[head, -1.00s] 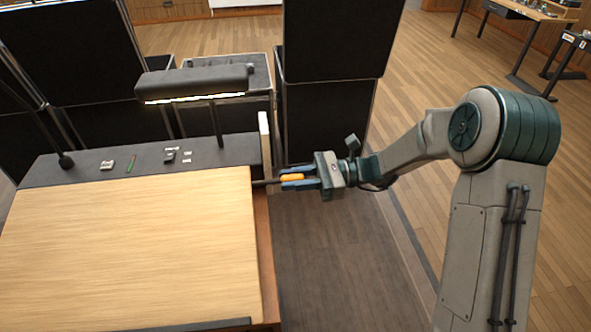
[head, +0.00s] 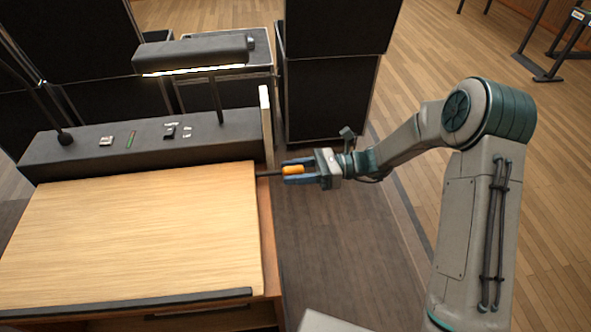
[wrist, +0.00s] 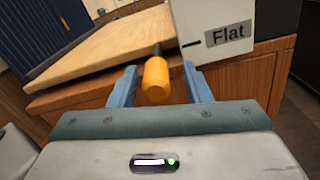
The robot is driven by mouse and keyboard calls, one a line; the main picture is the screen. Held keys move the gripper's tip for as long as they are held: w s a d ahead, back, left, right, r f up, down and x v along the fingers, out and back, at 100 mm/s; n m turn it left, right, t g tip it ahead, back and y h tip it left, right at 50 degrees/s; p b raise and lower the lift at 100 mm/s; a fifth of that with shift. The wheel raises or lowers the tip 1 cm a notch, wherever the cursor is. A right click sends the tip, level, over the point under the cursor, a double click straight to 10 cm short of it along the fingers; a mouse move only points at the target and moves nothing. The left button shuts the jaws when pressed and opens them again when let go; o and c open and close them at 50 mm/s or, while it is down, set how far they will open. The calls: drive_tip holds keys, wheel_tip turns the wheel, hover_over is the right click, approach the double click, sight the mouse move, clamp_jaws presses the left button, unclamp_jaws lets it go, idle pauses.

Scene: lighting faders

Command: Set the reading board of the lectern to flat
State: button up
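The lectern's wooden reading board (head: 135,225) fills the lower left of the head view and also shows in the wrist view (wrist: 105,45). A dark rod with an orange grip (head: 292,170) sticks out at its right side. My gripper (head: 298,171) is around this grip. In the wrist view, the orange grip (wrist: 156,82) sits between the blue fingers (wrist: 160,88) with a gap on each side, so the gripper is open. A white plate (wrist: 218,28) marked "Flat" stands beside the rod. The rod is near the plate's dark mark; exact alignment I cannot tell.
A dark ledge (head: 145,145) with small controls lies behind the board, with a lamp (head: 193,55) above it. Dark cases (head: 330,85) stand behind the lectern. The floor (head: 335,240) right of the lectern is clear apart from my arm.

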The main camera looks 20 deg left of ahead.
drive_tip(key=shift+d, duration=0.1)
drive_tip(key=b+v, duration=0.3)
drive_tip(key=v, duration=1)
drive_tip(key=shift+d, duration=0.3)
drive_tip(key=shift+w+r, duration=0.1)
drive_tip(key=shift+w, duration=0.05)
drive_tip(key=s+d+r+n+t+h, duration=0.4)
drive_tip(key=s+d+n+t+h, duration=0.2)
drive_tip(key=s+d, duration=0.4)
drive_tip(key=s+d+r+n+t+h, duration=0.4)
drive_tip(key=s+d+n+t+h, duration=0.2)
drive_tip(key=s+d+n+h, duration=0.3)
drive_tip(key=shift+s+d+h, duration=0.4)
drive_tip(key=shift+s+d, duration=0.3)
drive_tip(key=shift+d, duration=0.65)
